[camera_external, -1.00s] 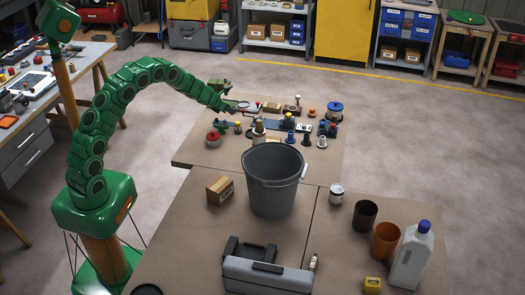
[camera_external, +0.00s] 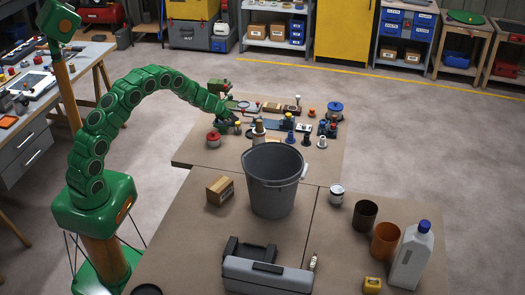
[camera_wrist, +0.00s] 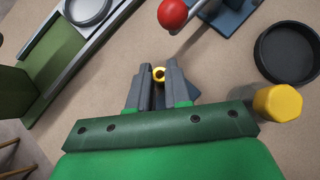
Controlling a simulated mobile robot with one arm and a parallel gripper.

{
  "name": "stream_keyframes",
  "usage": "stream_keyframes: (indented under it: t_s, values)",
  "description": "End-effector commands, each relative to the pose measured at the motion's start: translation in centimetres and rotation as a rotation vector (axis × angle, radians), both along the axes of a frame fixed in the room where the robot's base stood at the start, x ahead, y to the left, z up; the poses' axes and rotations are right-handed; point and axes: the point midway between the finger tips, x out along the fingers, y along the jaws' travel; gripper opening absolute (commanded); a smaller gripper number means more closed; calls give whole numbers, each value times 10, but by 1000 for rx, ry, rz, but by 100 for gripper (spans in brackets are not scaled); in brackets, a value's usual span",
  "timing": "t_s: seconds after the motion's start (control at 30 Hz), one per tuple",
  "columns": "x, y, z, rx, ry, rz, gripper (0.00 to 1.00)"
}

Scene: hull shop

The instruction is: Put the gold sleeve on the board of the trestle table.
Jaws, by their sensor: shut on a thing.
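The gold sleeve (camera_wrist: 159,74) is a small yellow ring with a dark hole, between the tips of my gripper (camera_wrist: 157,80) in the wrist view. The jaws are shut on it. A dark blue part shows just below it between the fingers; I cannot tell whether the sleeve touches it. In the external view my gripper (camera_external: 236,124) is low over the left part of the far brown tabletop (camera_external: 204,159), among small parts. The sleeve cannot be made out there. I cannot tell which surface is the trestle table's board.
Near the jaws are a red ball knob (camera_wrist: 173,14), a black round dish (camera_wrist: 287,54), a yellow-topped part (camera_wrist: 278,103) and a green fixture (camera_wrist: 52,58). A grey bucket (camera_external: 273,181) and a cardboard box (camera_external: 220,190) stand nearer the camera. A cluttered bench (camera_external: 50,84) is at left.

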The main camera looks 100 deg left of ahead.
Motion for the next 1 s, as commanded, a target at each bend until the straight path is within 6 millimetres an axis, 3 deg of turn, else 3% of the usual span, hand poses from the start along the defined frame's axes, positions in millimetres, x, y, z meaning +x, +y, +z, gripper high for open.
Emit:
stream_keyframes:
  t_s: [0.4,0.43,0.6,1.0]
  values:
    - [0,0,-3,0,0,1,0]
    - [0,0,-3,0,0,0,19]
    - [0,0,-3,1,-1,0,43]
    - [-1,-2,2,0,-1,-1,43]
